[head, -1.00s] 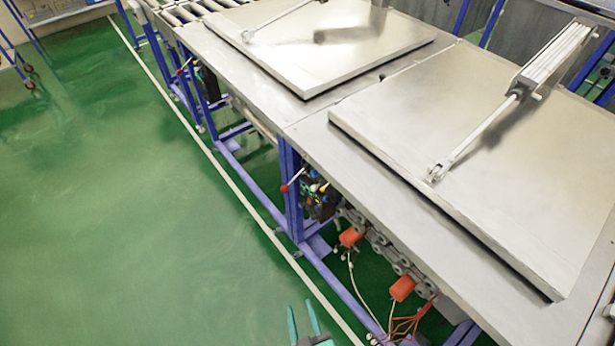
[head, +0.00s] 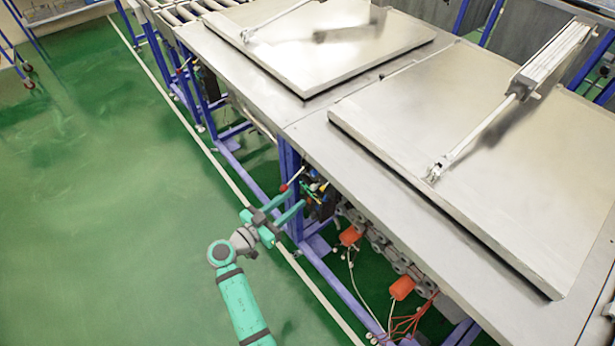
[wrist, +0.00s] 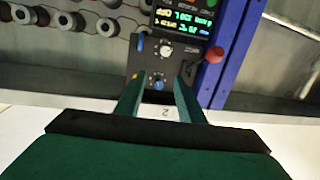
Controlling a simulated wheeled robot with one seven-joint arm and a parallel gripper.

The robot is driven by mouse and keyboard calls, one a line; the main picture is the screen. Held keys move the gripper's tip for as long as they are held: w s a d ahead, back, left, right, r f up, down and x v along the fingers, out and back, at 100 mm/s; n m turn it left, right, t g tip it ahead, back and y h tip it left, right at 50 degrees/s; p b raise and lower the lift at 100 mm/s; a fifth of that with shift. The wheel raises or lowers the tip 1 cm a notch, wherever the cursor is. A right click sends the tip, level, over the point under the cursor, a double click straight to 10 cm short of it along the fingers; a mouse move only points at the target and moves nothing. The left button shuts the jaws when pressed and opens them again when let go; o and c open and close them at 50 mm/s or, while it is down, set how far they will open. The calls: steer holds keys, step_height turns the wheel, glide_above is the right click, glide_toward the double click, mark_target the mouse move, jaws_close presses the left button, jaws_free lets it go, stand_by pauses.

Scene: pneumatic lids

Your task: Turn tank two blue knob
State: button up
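A dark control panel (wrist: 166,60) with a lit display is mounted on a blue post, and it also shows in the head view (head: 322,203). In the wrist view a blue knob (wrist: 158,84) is low on the panel, between my fingertips in the picture. A pale knob (wrist: 161,50) is above it, with a small blue lever (wrist: 140,42) to the left.
A red ball-ended lever (wrist: 213,54) is close to the right finger. A blue post (wrist: 232,50) stands beyond it. Two closed metal lids (head: 480,150) top the tanks. Rollers and orange boxes (head: 402,288) are under the table. The green floor (head: 110,220) on the left is clear.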

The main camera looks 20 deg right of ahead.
mark_target(312, 174)
step_height(312, 174, up, 4)
steer(key=w+a+m+g+h, duration=0.1)
steer(key=a+m+g, duration=0.1)
steer(key=a+m, duration=0.1)
steer(key=x, duration=1)
steer(key=shift+w+d+r, duration=0.15)
steer(key=shift+d, duration=0.2)
jaws_close()
